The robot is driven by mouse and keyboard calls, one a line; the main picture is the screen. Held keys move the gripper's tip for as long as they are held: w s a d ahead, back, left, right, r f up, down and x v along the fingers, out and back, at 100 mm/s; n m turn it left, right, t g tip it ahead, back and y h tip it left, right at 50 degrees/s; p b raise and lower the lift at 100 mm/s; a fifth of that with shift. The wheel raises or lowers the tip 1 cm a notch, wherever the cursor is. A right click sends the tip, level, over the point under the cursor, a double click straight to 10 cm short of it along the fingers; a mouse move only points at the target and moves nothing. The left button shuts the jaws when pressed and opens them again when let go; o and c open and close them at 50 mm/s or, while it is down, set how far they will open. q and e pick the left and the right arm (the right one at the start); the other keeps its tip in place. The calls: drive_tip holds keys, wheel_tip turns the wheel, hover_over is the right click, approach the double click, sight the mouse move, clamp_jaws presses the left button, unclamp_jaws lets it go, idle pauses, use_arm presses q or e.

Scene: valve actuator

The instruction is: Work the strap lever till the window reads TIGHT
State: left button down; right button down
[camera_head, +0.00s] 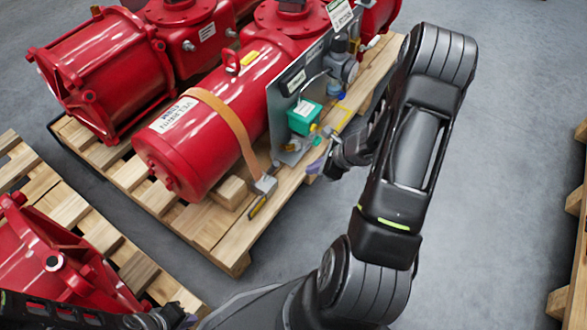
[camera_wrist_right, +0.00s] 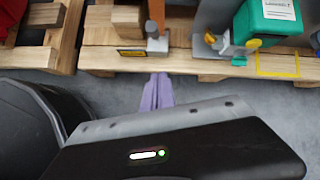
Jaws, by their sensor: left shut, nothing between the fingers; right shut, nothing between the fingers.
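An orange strap (camera_head: 232,125) runs over the red actuator cylinder (camera_head: 190,150) down to a grey metal buckle or lever piece (camera_head: 265,185) at the pallet's edge. This piece also shows in the right wrist view (camera_wrist_right: 156,43) at the strap's lower end. A small yellow-and-black plate (camera_head: 258,206) lies beside it, also in the right wrist view (camera_wrist_right: 131,53); its lettering is too small to read. My right gripper (camera_head: 318,165), with purple fingers (camera_wrist_right: 157,92), is shut and empty, right of the buckle and apart from it. My left gripper (camera_head: 172,316) is shut, low at the left.
A grey panel with a green box (camera_head: 304,118) and fittings stands just right of the strap. The wooden pallet (camera_head: 222,248) carries the red actuators. Another pallet (camera_head: 60,205) with a red unit (camera_head: 55,265) is at lower left.

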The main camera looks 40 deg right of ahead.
sight(270, 173)
drive_tip(key=w+a+f+b, duration=0.3)
drive_tip(key=w+f, duration=0.3)
drive_tip(key=w, duration=0.2)
drive_tip(key=shift+w+a+f+b, duration=0.25)
drive_tip(key=shift+a+b, duration=0.1)
drive_tip(key=shift+a, duration=0.3)
